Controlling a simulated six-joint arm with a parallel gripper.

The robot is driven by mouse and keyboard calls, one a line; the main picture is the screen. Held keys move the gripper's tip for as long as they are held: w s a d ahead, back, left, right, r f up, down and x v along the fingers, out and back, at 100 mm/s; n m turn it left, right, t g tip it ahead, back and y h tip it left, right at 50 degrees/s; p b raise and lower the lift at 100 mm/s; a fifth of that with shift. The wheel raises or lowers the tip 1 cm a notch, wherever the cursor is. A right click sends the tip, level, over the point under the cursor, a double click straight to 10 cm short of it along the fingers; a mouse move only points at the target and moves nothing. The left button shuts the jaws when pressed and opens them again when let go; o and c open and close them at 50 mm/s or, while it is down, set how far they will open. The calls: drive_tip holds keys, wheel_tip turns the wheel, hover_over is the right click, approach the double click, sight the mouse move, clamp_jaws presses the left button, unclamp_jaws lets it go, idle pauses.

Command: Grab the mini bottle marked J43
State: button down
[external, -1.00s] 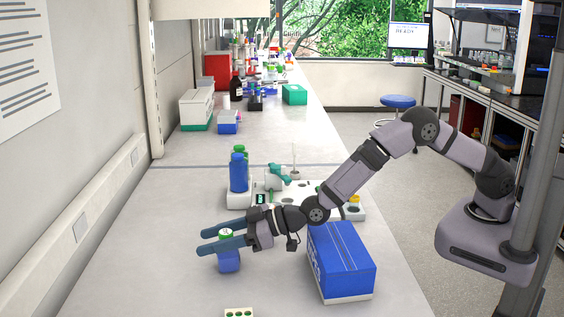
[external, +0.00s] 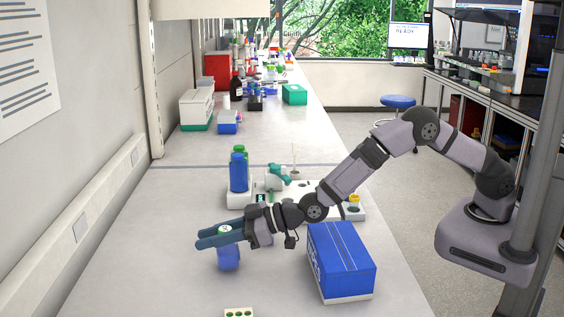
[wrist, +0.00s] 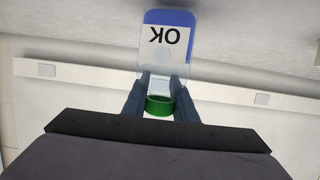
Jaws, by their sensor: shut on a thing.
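A small blue bottle (external: 229,260) with a green cap stands at the front left of the bench. My gripper (external: 206,239) reaches in level from the right and is shut on this bottle near its cap, with a finger on each side. In the wrist view the green cap (wrist: 159,106) sits between my fingers (wrist: 161,82). The bottle body (wrist: 167,47) extends beyond them, with a white label that reads "OK" upside down. I cannot read J43 anywhere. The mark on the cap top is too small to read.
A blue box (external: 340,262) stands right of the held bottle, below my forearm. Behind are a white station (external: 240,200), a taller blue bottle (external: 238,173) and a green-capped one. A small pale rack (external: 239,312) lies at the front edge. The left bench is clear.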

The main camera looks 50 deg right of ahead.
wheel_tip(320, 180, up, 9)
drive_tip(key=shift+b, duration=0.4)
drive_tip(key=shift+r, duration=0.15)
